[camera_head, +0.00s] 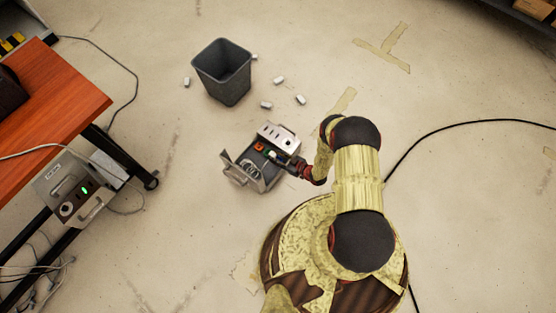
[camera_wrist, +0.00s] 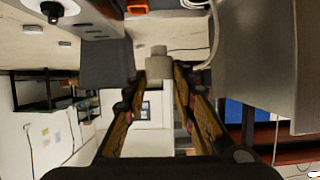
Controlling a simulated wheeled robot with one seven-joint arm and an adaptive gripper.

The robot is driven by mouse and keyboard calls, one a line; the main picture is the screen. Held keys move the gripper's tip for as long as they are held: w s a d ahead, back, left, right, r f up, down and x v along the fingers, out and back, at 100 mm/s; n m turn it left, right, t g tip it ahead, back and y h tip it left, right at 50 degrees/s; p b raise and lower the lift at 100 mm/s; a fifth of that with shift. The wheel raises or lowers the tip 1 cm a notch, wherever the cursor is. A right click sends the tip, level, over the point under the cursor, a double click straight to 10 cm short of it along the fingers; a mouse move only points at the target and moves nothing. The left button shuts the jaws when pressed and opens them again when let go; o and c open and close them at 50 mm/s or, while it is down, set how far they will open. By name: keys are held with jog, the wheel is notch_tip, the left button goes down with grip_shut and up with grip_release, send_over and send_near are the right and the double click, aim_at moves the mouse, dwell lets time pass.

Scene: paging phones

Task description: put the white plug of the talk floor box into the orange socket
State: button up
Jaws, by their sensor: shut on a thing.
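The talk floor box (camera_head: 247,180) lies open on the floor, its grey lid raised at the lower left. Its orange socket (camera_head: 259,146) shows inside, and at the top edge of the wrist view (camera_wrist: 138,7). My gripper (camera_head: 286,161) reaches in from the right. In the wrist view my gripper (camera_wrist: 160,80) is shut on the white plug (camera_wrist: 158,58), which stands out past the fingertips. The plug appears below the orange socket there, apart from it in the picture. The fingers hide the plug's lower part, and its prongs cannot be made out.
A dark waste bin (camera_head: 222,72) stands behind the box, with several small white pieces (camera_head: 301,100) on the floor. An orange-topped table (camera_head: 50,95) with a lit grey box (camera_head: 72,190) is at left. A black cable (camera_head: 450,125) runs at right.

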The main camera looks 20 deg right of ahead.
jog(key=w+a+b, duration=0.3)
jog(key=w, duration=0.8)
jog(key=shift+w+a, duration=0.25)
jog(key=shift+a, duration=0.05)
jog(key=shift+w+a, duration=0.25)
jog(key=shift+w, duration=0.45)
jog(key=shift+w+a, duration=0.2)
jog(key=shift+w, duration=0.45)
jog(key=shift+s+a+f+m+t+h, duration=0.1)
jog(key=shift+f+m+t+h, duration=0.2)
jog(key=shift+f, duration=1.7)
jog(key=shift+w+f+m+t+h, duration=0.1)
jog(key=shift+f+m+h, duration=0.25)
jog(key=shift+f, duration=1.6)
jog(key=shift+s+a+f+m+t+h, duration=0.1)
jog(key=shift+f+m+t+h, duration=0.2)
jog(key=shift+f, duration=1.7)
jog(key=shift+f, duration=0.1)
